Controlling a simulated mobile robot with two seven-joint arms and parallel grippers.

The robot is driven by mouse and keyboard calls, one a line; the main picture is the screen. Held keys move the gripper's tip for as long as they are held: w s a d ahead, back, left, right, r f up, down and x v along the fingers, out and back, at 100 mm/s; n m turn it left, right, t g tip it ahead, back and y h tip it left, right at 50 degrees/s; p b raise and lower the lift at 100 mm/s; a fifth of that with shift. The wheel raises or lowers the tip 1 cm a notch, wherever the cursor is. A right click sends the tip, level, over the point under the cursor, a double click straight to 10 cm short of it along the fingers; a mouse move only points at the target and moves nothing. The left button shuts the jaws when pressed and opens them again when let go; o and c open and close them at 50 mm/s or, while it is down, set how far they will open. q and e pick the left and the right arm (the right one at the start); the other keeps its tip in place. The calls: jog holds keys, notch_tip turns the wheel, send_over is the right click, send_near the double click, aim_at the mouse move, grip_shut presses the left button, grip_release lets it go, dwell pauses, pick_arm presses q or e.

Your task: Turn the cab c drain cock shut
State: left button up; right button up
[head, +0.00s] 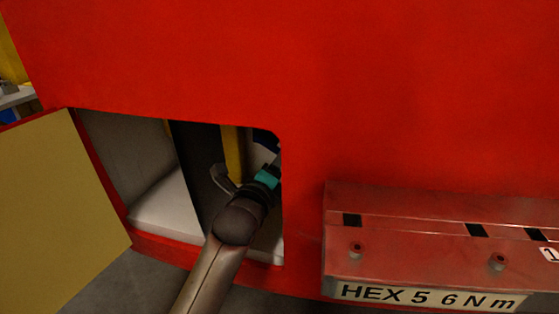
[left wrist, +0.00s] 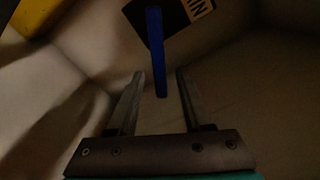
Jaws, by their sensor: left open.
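The drain cock's blue lever (left wrist: 155,50) shows in the left wrist view as a narrow bar running down the picture. Behind its upper part is a black and orange label (left wrist: 181,18), of which I can read only the letters "IN". My left gripper (left wrist: 160,74) is open, with one finger on each side of the lever's lower part in the picture; I cannot tell whether the lever lies at fingertip depth. No contact shows. In the head view my left arm reaches into the opening, and the fingertips are hidden. My right gripper is not in view.
The opening (head: 150,172) is cut in the red nosecone (head: 400,80), with a yellowish door (head: 60,215) swung open at left. A yellow upright (head: 233,152) stands inside. A red ledge (head: 440,235) marked "HEX 5 6 Nm" juts out at right. The compartment is dim and tight.

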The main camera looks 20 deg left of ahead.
pick_arm(q)
jog(key=shift+c, duration=0.3)
grip_shut()
dwell(1.0)
